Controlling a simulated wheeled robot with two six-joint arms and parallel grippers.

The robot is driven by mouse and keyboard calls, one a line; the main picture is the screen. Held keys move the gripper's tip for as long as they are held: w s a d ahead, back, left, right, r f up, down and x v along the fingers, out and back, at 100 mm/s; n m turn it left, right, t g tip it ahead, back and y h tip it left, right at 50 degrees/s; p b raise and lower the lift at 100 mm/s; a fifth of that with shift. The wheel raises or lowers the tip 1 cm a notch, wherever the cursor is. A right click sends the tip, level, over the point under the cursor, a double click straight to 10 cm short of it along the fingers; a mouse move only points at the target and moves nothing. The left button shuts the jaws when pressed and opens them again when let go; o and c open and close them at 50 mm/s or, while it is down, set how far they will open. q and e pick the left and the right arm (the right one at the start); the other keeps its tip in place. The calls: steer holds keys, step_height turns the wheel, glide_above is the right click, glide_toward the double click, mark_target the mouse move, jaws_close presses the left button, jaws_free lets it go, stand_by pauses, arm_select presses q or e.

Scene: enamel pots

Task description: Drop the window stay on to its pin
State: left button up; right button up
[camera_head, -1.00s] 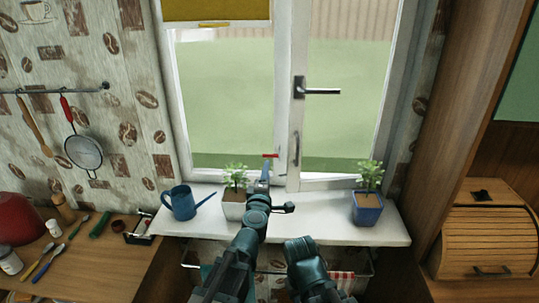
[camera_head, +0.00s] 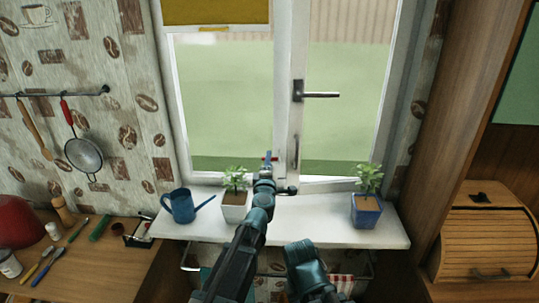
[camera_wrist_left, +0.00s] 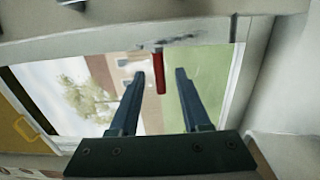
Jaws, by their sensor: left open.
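The window stay shows as a small red grip (camera_head: 272,158) low on the window frame, partly hidden by my left gripper in the head view. In the left wrist view the red grip (camera_wrist_left: 159,73) hangs below the pale frame, and it appears between my fingertips with gaps on both sides. My left gripper (camera_head: 268,159) is open and reaches up to the window; its two dark fingers also show in the left wrist view (camera_wrist_left: 160,75). I cannot make out the pin. My right arm shows at the bottom, but its gripper is out of view.
A white-potted plant (camera_head: 234,207) stands on the sill (camera_head: 330,236) just left of my left arm. A blue watering can (camera_head: 181,206) is farther left, and a blue-potted plant (camera_head: 367,208) is to the right. The black window handle (camera_head: 320,95) sticks out above.

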arm_select(q)
steer(key=w, duration=0.5)
steer(key=shift+w, duration=0.2)
jaws_close()
stand_by(1.1)
